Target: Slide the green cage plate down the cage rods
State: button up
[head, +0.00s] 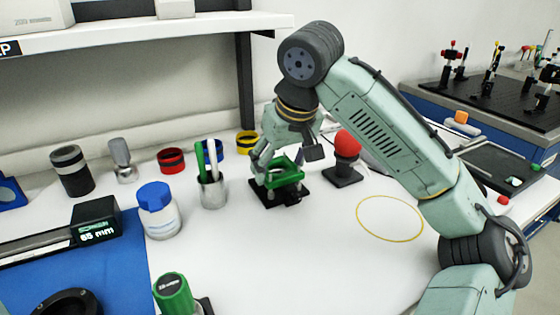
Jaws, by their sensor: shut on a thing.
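The green cage plate (287,175) is a small square frame near the middle of the table. It sits just above a black base (281,196), and short light-coloured cage rods show faintly between the two. The picture is too small to tell how each rod passes through the plate. My gripper (267,165) comes down from above and is shut on the plate at its left and back side. My fingers hide part of the plate and the tops of the rods.
A metal cup (213,192) with pens stands just left, and a white jar with a blue lid (157,211) further left. A red ball on a black stand (346,158) is close on the right. A yellow ring outline (390,219) marks clear table to the right.

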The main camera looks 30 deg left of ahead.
jog(key=shift+s+f+b, duration=0.2)
jog(key=shift+f+b, duration=0.2)
jog(key=shift+f, duration=0.35)
jog(key=shift+s+f, duration=0.1)
jog(key=shift+d+r+p, duration=0.1)
jog(key=shift+r+p, duration=1.05)
jog(key=shift+c, duration=0.6)
jog(key=shift+w+a+r+p, duration=0.2)
jog(key=shift+a+r+p, duration=0.1)
jog(key=shift+r+p, duration=0.4)
jog(key=shift+r, duration=0.25)
jog(key=shift+w+d+r+p, duration=0.1)
jog(key=shift+d+p, duration=0.05)
jog(key=shift+p, duration=0.3)
jog(key=shift+d, duration=0.1)
